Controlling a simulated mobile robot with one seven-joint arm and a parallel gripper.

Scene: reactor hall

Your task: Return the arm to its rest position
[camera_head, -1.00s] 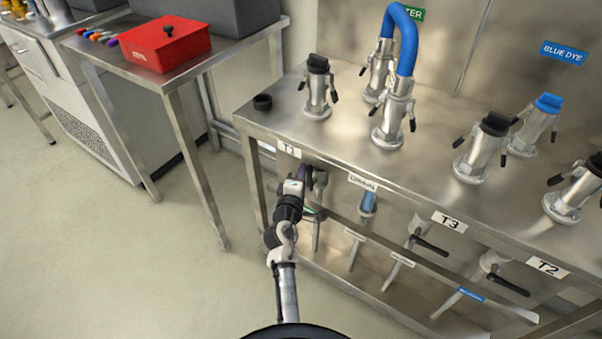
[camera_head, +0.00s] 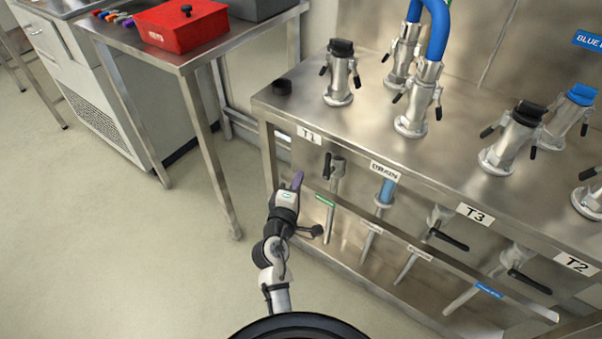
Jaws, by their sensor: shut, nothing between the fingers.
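My gripper (camera_head: 297,181) is at the end of my arm, in front of the left end of the steel bench (camera_head: 355,137), below the T1 label (camera_head: 309,135). Its purple-tipped fingers are shut and empty. My arm reaches up from the bottom middle of the picture and is bent. The gripper is apart from the T1 valve (camera_head: 335,167), whose dark handle stands upright just to its right.
Several couplings stand on the bench top, two joined by a blue hose (camera_head: 437,32). More valves with black handles (camera_head: 449,239) hang below. A side table (camera_head: 190,58) with a red box (camera_head: 181,27) stands at upper left. The floor at left is clear.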

